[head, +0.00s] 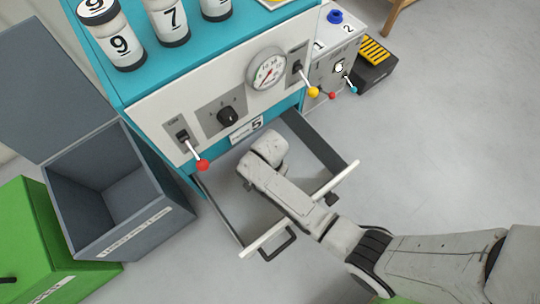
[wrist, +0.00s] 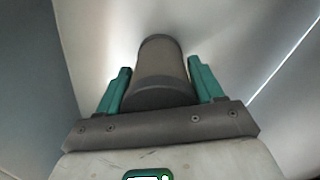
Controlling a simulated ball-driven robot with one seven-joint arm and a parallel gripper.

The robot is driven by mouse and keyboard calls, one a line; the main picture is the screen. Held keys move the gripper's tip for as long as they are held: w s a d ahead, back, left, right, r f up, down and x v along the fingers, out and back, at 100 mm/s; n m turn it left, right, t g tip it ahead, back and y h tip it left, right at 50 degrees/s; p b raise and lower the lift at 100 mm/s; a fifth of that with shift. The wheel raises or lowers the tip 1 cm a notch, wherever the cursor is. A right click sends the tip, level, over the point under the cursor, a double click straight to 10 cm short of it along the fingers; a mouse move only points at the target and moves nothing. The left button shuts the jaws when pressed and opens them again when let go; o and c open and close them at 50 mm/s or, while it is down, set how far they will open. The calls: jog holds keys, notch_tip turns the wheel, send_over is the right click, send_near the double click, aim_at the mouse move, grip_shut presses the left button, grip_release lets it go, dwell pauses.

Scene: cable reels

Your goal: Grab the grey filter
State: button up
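The grey filter (wrist: 160,78) is a dark grey cylinder with a darker end band, seen in the wrist view. It lies between the two green fingers of my gripper (wrist: 160,65), its long axis pointing away from the palm. The fingers stand very close along both sides. I cannot tell whether they press on it or leave thin gaps. In the head view my arm reaches down into the open drawer (head: 221,207) of the teal machine, and the arm hides the fingers and the filter.
The drawer's walls and front handle (head: 277,244) surround my gripper. The machine panel has levers with red (head: 202,165) and yellow (head: 313,92) knobs and a gauge (head: 266,70). An open grey bin (head: 120,222) and a green box (head: 35,240) stand left.

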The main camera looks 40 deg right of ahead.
jog(key=c, duration=0.7)
jog(key=shift+r, duration=0.1)
